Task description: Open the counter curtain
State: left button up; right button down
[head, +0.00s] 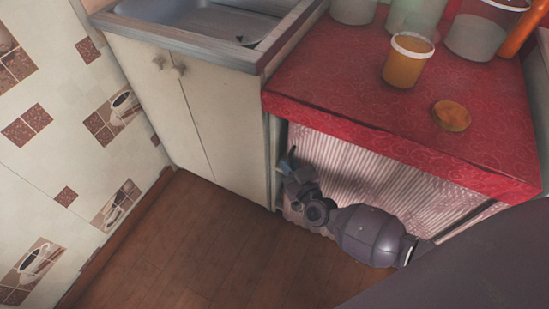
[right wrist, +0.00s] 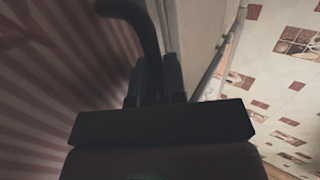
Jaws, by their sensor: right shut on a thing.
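The counter curtain (head: 375,172) is pale pink with narrow vertical stripes. It hangs under the red counter and is spread across most of the opening. In the right wrist view its striped cloth (right wrist: 45,90) fills the left side. My right gripper (head: 289,163) is at the curtain's left end, beside the white cabinet. In the right wrist view, my right gripper (right wrist: 155,78) is shut on a dark curved handle (right wrist: 140,22) by the curtain. My forearm hides the curtain's lower part in the head view. My left gripper is not in view.
The red oilcloth counter (head: 345,80) holds a yellow tub (head: 407,62), a round brown lid (head: 451,115) and several containers at the back. A white cabinet (head: 190,110) with a sink (head: 215,20) stands at the left. The wooden floor (head: 210,245) in front is clear.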

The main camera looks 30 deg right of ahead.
aim_at(316, 166)
pick_arm(q)
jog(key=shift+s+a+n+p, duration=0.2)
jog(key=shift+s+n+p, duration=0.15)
jog(key=shift+p, duration=0.3)
pick_arm(e)
jog(key=s+d, duration=1.1)
jog(key=s, duration=0.3)
jog(key=s+d, duration=1.1)
jog(key=s, duration=0.4)
jog(key=shift+d, duration=0.2)
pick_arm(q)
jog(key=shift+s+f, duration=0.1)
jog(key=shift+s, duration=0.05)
pick_arm(e)
jog(key=c, duration=1.5)
grip_release()
jog(key=shift+w+f, duration=0.1)
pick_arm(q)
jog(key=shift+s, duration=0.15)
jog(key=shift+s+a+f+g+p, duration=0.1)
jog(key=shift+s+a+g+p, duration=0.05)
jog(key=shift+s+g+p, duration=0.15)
pick_arm(e)
jog(key=shift+s+d, duration=0.2)
jog(key=shift+s, duration=2.55)
jog(key=shift+s+d, duration=0.2)
jog(key=shift+s, duration=2.5)
